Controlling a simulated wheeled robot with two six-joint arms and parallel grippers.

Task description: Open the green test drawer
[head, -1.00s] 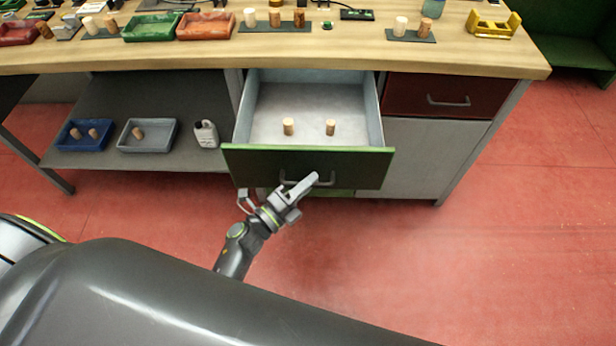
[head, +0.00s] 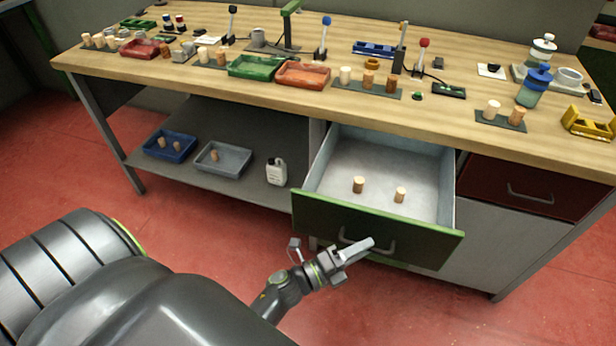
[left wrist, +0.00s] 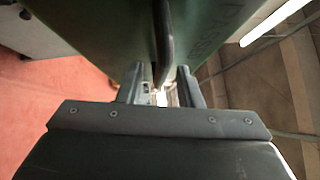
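The green test drawer (head: 376,227) is pulled out of the bench in the head view. Its front is dark green with a lighter green rim, and its pale interior holds two cork stoppers (head: 358,185) (head: 400,195). Its handle (head: 388,246) is a bar on the front. My left gripper (head: 363,247) is at the handle, covering part of it. In the left wrist view the dark handle bar (left wrist: 165,40) runs between the spaced fingers of the left gripper (left wrist: 161,72); gaps show beside it, and contact is unclear. My right gripper is not in view.
A closed dark red drawer (head: 530,187) is to the right. A lower shelf at left holds a blue tray (head: 170,147), a grey tray (head: 222,161) and a white bottle (head: 277,171). The benchtop (head: 300,98) is crowded. Red floor in front is clear.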

